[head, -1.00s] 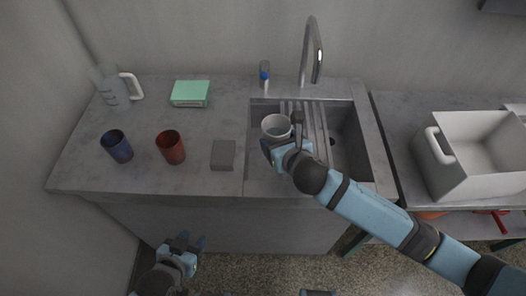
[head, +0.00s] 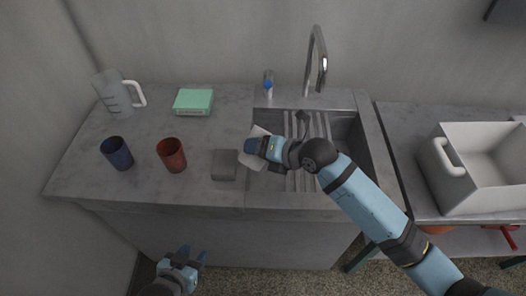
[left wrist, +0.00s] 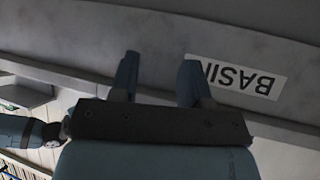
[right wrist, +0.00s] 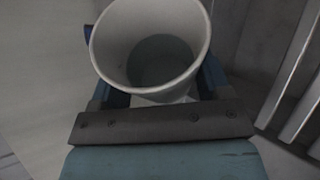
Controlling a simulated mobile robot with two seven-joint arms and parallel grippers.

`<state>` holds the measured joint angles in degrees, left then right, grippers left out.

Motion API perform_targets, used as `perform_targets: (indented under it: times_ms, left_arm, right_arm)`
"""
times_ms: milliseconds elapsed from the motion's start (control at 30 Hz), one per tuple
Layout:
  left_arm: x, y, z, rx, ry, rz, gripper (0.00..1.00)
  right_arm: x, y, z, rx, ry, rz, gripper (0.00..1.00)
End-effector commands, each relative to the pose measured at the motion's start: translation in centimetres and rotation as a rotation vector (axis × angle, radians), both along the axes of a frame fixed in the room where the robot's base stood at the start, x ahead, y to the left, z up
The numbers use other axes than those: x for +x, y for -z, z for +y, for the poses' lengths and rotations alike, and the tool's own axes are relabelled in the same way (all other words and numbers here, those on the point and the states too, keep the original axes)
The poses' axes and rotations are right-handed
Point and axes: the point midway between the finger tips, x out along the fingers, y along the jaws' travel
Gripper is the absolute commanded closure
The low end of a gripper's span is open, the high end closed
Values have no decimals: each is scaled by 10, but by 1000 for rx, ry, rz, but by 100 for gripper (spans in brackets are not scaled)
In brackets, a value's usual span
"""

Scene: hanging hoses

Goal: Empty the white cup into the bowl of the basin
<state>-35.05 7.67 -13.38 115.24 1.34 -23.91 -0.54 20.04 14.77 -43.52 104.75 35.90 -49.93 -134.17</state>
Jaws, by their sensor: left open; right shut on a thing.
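The white cup (head: 253,161) is held over the left part of the basin (head: 372,150), near its left edge. It is tilted in the head view, partly hidden by my right gripper (head: 262,147), which is shut on it. In the right wrist view, the cup's open mouth (right wrist: 150,90) faces the camera between the fingers. A grey-blue round surface shows inside it; I cannot tell for sure whether it is liquid. My left gripper (head: 191,254) is open and empty, low in front of the counter. The left wrist view shows a BASIN label (left wrist: 236,76) beyond its fingers.
A grey block (head: 224,165) stands just left of the basin. Red cup (head: 172,156), blue cup (head: 117,153), jug (head: 115,95) and green box (head: 193,101) are farther left. The tap (head: 318,60) rises behind the basin; slats (head: 303,125) lie in it. A white crate (head: 455,190) is right.

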Motion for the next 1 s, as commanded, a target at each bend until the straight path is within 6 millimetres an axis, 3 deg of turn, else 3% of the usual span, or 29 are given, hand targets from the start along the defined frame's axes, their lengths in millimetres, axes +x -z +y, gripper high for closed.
perform_targets:
  times_ms: [133,567,700,1000]
  left_arm:
    - [1,0,0,-3,-2,0,57]
    - [5,33,-5,-37,-20,24,57]
    - [8,47,-8,-40,-21,15,57]
    - [11,46,-10,-27,0,-27,57]
  right_arm:
    - [2,3,-1,130,4,166,58]
    - [10,16,-7,293,-1,377,58]
    - [15,15,-11,386,0,494,58]
    - [22,1,-17,507,-1,654,58]
